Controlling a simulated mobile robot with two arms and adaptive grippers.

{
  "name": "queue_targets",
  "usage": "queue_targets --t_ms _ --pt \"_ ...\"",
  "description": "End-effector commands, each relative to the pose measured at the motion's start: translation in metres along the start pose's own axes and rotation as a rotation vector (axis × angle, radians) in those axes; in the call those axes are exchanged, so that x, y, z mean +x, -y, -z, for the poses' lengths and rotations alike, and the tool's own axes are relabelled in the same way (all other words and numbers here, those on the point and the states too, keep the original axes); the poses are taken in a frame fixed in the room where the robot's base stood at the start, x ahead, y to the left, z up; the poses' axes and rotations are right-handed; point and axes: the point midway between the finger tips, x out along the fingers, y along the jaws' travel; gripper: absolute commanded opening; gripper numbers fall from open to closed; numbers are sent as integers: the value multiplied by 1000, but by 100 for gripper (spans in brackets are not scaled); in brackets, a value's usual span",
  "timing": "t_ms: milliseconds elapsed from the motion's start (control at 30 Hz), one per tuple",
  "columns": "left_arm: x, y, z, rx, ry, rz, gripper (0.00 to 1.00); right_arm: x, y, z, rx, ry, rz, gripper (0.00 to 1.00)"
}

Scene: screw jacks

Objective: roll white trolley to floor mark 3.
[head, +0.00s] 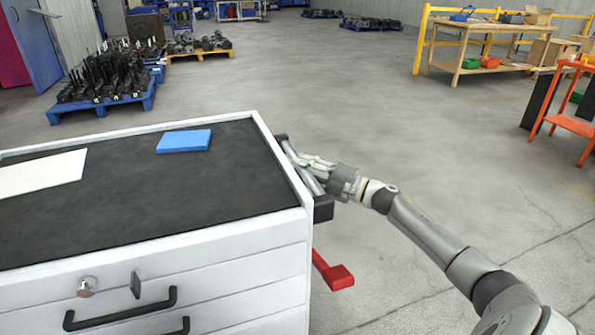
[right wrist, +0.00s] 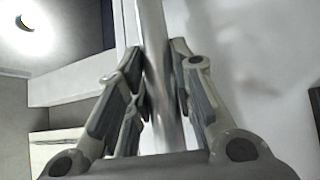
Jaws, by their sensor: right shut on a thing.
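The white trolley (head: 250,275) stands close in front of me at the left of the head view, with a dark top and drawers with black handles. A grey push bar (head: 307,172) on black brackets runs along its right side. My right gripper (head: 305,160) is shut on this bar. In the right wrist view the bar (right wrist: 155,50) passes between my fingers (right wrist: 158,90). My left gripper is not in view. No floor mark shows in these frames.
A blue block (head: 184,141) and a white sheet (head: 40,174) lie on the trolley top. A red pedal (head: 338,276) sticks out low on its right. A loaded blue pallet (head: 100,112), a wooden workbench (head: 475,45) and an orange cart (head: 575,120) stand farther off. The middle floor is clear.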

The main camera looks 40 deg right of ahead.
Motion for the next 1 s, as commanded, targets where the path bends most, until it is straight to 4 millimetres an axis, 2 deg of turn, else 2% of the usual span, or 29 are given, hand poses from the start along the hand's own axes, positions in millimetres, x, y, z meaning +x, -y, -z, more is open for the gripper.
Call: queue_targets --t_ms 400,433,567,1000 --pt "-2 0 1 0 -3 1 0 -2 -5 -4 -4 5 -6 0" --pt "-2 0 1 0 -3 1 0 -2 -5 -4 -4 6 -6 27" --pt "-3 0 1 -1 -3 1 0 -2 -5 -4 -4 6 -6 43" --pt "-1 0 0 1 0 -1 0 -8 -2 -4 -1 5 -1 44"
